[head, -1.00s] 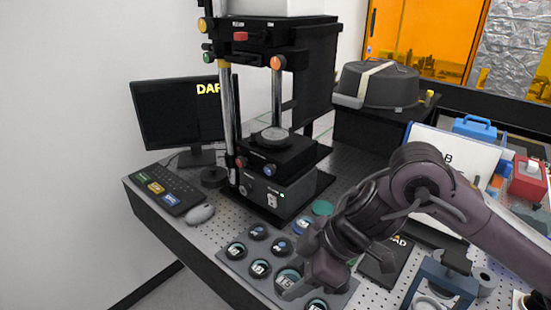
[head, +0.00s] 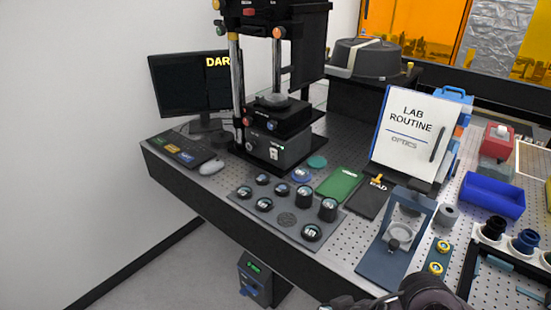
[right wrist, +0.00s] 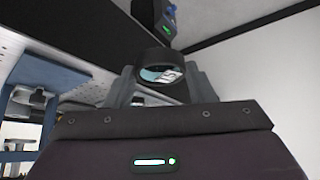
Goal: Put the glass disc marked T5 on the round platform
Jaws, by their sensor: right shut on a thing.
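The round platform (head: 272,100) is a pale metal disc on the black interferometer stage, with nothing seen on it. My right gripper (right wrist: 162,88) is shut on a glass disc in a black ring mount (right wrist: 168,72); its pale marking is too small to read for certain. In the head view only part of my right arm (head: 425,295) shows at the bottom edge, low in front of the bench, and the held disc is hidden there. Several other black-ringed discs stand in the grey tray (head: 240,209), which has one empty round seat (head: 287,219). My left gripper is out of view.
The interferometer's columns (head: 237,85) rise beside the platform. A blue stand (head: 380,265), green pad (head: 338,185), lab board (head: 412,130) and blue bin (head: 492,195) stand right. A device (head: 256,280) is below the bench edge.

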